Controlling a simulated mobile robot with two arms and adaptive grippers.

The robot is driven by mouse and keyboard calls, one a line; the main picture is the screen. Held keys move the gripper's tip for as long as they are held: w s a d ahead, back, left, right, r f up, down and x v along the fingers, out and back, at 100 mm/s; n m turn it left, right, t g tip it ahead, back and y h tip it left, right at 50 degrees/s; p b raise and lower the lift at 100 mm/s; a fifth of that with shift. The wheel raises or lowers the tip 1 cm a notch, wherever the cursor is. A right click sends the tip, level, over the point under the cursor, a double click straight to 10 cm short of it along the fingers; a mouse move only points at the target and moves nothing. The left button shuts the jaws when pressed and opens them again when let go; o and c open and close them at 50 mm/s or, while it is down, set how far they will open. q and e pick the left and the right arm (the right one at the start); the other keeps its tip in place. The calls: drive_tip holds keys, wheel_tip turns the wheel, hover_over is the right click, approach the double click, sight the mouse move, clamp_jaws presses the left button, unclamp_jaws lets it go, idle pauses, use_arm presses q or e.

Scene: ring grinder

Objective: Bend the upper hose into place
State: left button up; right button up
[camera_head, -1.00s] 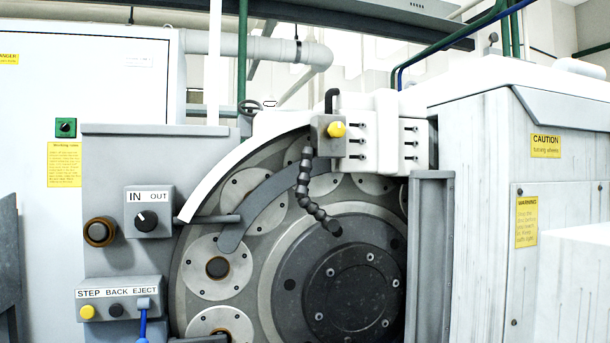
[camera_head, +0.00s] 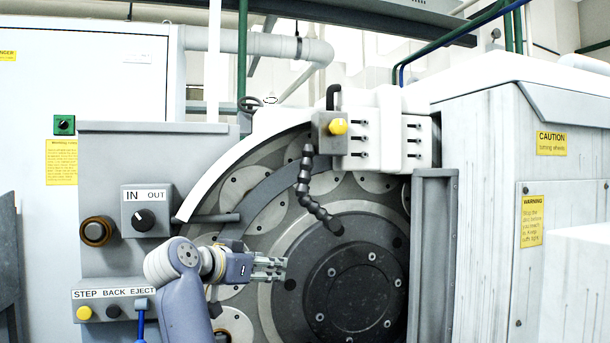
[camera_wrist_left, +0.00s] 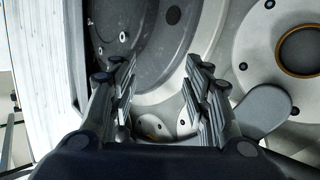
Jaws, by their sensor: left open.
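The upper hose (camera_head: 303,187) is a dark segmented hose. It hangs from the grey block with the yellow knob (camera_head: 338,126) and curves down to the right, its tip in front of the dark central disc (camera_head: 357,290). My left gripper (camera_head: 284,268) is in front of the grinder wheel, below and left of the hose tip, pointing right. It is open and empty, apart from the hose. In the left wrist view its two fingers (camera_wrist_left: 160,92) stand apart with wheel surfaces beyond them. I cannot make out the hose there. My right gripper is not in view.
An IN/OUT knob panel (camera_head: 147,210) and a STEP BACK EJECT button box (camera_head: 113,303) are on the left. A grey vertical post (camera_head: 433,255) and a white cabinet (camera_head: 490,200) bound the wheel on the right. A short grey bar (camera_head: 213,218) sticks out above my left arm.

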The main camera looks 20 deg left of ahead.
sight(301, 173)
use_arm(q)
wheel_tip(301, 173, up, 20)
drive_tip(key=s+d+m+t+h, duration=0.2)
drive_tip(key=s+d+m+h, duration=0.1)
drive_tip(key=h, duration=0.1)
drive_tip(key=p+x, duration=0.1)
drive_tip(key=x, duration=0.2)
drive_tip(key=p+x, duration=0.2)
drive_tip(key=x, duration=0.1)
drive_tip(key=p+x, duration=0.2)
drive_tip(key=x, duration=0.1)
drive_tip(key=shift+w+a, duration=0.1)
drive_tip(key=shift+w, duration=0.4)
drive_tip(key=shift+w+f+p, duration=0.2)
drive_tip(key=shift+w+p, duration=0.2)
drive_tip(key=shift+w, duration=0.1)
clamp_jaws()
